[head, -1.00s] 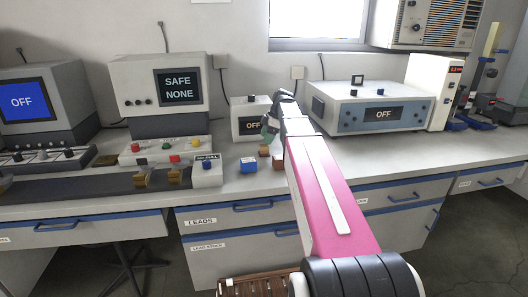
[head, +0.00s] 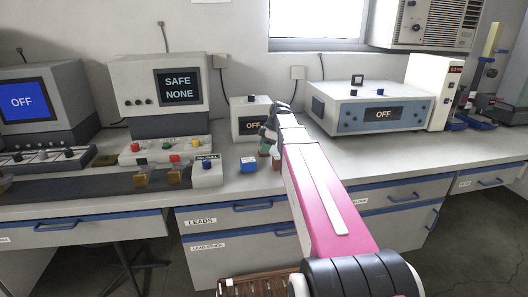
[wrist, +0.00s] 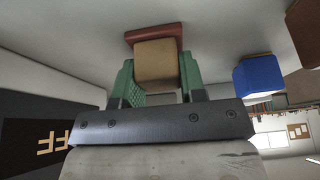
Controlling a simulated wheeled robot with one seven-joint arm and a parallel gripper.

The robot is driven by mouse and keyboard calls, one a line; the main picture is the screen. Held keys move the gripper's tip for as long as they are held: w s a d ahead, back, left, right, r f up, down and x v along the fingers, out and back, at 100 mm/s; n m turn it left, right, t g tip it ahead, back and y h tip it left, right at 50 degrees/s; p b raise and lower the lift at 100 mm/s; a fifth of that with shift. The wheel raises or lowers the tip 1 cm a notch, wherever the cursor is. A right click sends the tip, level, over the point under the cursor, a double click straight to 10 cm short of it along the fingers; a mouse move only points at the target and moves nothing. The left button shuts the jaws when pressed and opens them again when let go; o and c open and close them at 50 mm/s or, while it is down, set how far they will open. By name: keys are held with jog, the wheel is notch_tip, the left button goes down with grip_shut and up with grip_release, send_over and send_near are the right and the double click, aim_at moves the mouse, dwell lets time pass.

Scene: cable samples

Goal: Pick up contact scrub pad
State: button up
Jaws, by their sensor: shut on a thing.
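The contact scrub pad (wrist: 157,60), a tan block on a flat red-brown base, is between the green fingers of my gripper (wrist: 157,72) in the wrist view. The fingers are shut on the tan block's sides. The red-brown base is beyond the fingertips, at or close to the grey counter; I cannot tell if it touches. In the head view my gripper (head: 266,142) is low over the counter in front of the small OFF box, and the pad is mostly hidden by the fingers and arm.
A blue block (head: 248,165) stands to the left on the counter (head: 225,185); it also shows in the wrist view (wrist: 258,76). A small brown block (head: 276,162) is close by my gripper. The small OFF box (head: 250,120) stands behind. Free counter lies at the right front.

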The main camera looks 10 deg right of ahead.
jog(key=shift+r, duration=0.15)
jog(key=shift+r, duration=0.5)
jog(key=r, duration=0.2)
jog(key=s+r, duration=0.1)
jog(key=shift+a+r, duration=0.25)
jog(key=shift+a, duration=0.15)
jog(key=s+a+r, duration=0.6)
jog(key=s+a, duration=0.1)
jog(key=shift+s+r, duration=0.15)
jog(key=shift+s, duration=0.1)
jog(key=shift+a, duration=0.1)
jog(key=shift+o, duration=0.5)
